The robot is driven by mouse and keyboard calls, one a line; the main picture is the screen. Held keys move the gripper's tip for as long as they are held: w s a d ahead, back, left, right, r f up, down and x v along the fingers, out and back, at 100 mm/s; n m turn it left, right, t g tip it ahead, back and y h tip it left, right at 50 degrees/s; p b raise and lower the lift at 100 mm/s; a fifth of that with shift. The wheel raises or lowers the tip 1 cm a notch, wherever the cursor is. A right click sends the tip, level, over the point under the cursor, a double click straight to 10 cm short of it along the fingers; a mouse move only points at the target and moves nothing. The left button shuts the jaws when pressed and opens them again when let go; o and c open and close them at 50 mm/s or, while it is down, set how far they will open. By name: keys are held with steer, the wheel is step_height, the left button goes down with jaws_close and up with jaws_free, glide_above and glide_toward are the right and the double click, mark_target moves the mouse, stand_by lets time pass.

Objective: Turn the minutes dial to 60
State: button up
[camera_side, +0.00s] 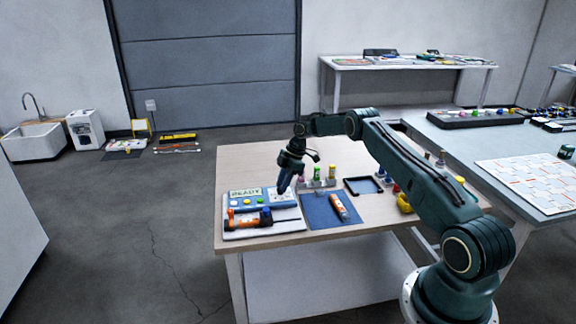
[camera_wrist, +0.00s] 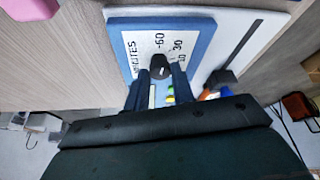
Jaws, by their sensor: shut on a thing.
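In the wrist view the panel (camera_wrist: 120,28) shows printed MINUTES, 60 and 30 around the black minutes dial (camera_wrist: 159,63). My gripper (camera_side: 283,189) points down onto the right part of the panel. In the wrist view its fingers (camera_wrist: 160,74) are shut on the dial's knob, one on each side. Where the knob's pointer is aimed I cannot tell. The fingers hide part of the dial face.
An orange and black tool (camera_side: 248,219) lies on the white board in front of the panel. To its right are a blue mat (camera_side: 318,216) with an orange and white tube (camera_side: 339,207), a rack of small bottles (camera_side: 318,182) and a black tray (camera_side: 363,187).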

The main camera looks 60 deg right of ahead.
stand_by(0.4)
steer(key=o, duration=1)
steer(key=shift+r, duration=0.1)
steer(key=shift+v, duration=3.65)
